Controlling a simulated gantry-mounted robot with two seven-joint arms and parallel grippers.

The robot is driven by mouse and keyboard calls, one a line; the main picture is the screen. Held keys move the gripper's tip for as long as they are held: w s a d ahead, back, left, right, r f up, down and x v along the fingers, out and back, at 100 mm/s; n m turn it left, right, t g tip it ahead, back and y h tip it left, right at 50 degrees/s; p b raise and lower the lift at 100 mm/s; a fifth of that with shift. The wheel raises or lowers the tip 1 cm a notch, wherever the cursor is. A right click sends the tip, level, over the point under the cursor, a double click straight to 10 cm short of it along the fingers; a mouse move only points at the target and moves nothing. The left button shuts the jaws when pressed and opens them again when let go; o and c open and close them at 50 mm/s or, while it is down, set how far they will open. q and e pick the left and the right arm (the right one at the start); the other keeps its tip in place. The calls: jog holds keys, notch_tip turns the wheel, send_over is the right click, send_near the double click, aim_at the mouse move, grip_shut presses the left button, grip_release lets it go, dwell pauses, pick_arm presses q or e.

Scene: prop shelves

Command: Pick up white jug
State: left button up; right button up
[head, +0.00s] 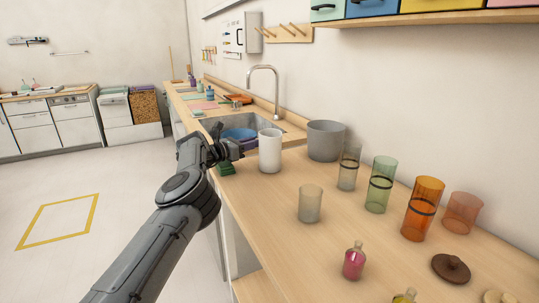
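The white jug (270,151) stands upright on the wooden counter, just in front of the sink. My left gripper (238,149) is at the jug's left side, close to it. From this angle I cannot tell whether the fingers touch the jug or how far apart they are. My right gripper is not in view.
A grey pot (325,141) stands just right of the jug. Clear, green and orange tumblers (422,205), a frosted cup (310,204) and a pink bottle (354,261) stand nearer. A green object (226,168) sits below the gripper. The tap (264,68) rises behind.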

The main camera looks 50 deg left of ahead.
pick_arm(q)
jog(key=shift+w+f+b, duration=0.15)
jog(key=shift+w+b, duration=0.45)
jog(key=shift+w, duration=0.1)
jog(key=shift+w+a+b, duration=0.1)
jog(key=shift+w+b, duration=0.3)
jog(key=shift+w, duration=0.45)
jog(key=shift+w+r, duration=0.25)
jog(key=shift+w, duration=0.6)
grip_shut()
